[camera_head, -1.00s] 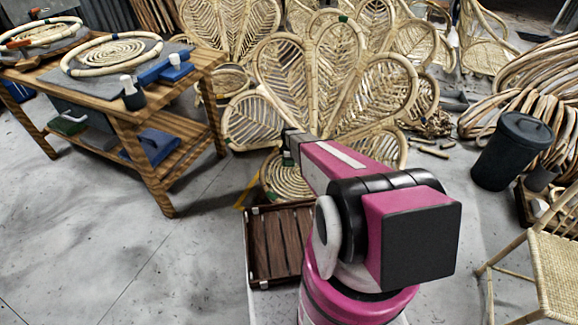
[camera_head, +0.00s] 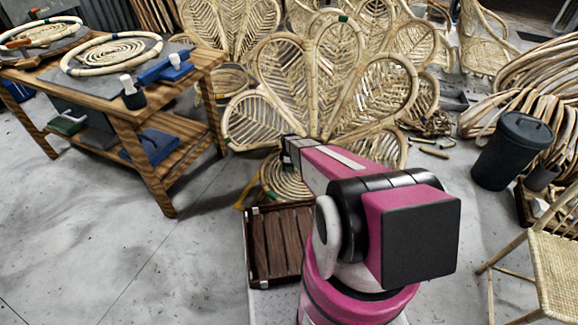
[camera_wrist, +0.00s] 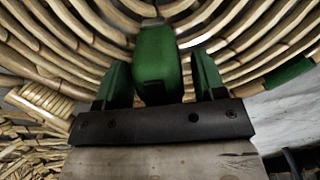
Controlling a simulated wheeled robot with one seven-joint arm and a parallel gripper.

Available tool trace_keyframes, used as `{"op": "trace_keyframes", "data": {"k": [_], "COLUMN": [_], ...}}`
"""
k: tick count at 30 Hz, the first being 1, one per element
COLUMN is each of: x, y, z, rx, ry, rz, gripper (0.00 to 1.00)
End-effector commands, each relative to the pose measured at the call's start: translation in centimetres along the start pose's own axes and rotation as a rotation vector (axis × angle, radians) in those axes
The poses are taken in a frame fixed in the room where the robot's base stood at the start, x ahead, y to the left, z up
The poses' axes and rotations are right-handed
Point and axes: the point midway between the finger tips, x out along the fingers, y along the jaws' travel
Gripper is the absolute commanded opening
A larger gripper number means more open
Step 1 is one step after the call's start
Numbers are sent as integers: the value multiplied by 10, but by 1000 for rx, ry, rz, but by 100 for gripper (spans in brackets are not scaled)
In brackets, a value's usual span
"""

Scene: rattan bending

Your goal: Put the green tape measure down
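The green tape measure (camera_wrist: 158,60) is a green block with a dark lower part, between the two fingers of my gripper (camera_wrist: 161,78) in the wrist view. The fingers stand apart, with a narrow gap showing beside the tape measure, clearest on its right. Whether it rests on anything below is hidden. In the head view my gripper (camera_head: 288,160) is small and dark, above the coiled rattan round (camera_head: 280,183) in front of a fan-backed rattan chair (camera_head: 315,85). I cannot make out the tape measure in that view.
A slatted brown wooden crate (camera_head: 278,245) is on the floor beside my arm. A wooden workbench (camera_head: 160,135) stands at left with rattan rings and tools. A dark bin (camera_head: 510,150) and woven chair (camera_head: 555,265) are at right. Floor at lower left is clear.

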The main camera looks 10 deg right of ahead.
Motion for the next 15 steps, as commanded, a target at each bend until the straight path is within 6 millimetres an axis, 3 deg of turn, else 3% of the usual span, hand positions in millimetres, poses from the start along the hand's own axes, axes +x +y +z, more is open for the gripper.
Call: {"op": "trace_keyframes", "data": {"k": [8, 15], "x": [-17, -65], "y": [-1, -2], "z": [0, 0], "rx": [0, 0], "ry": [0, 1], "rz": [1, 2], "gripper": [64, 64]}}
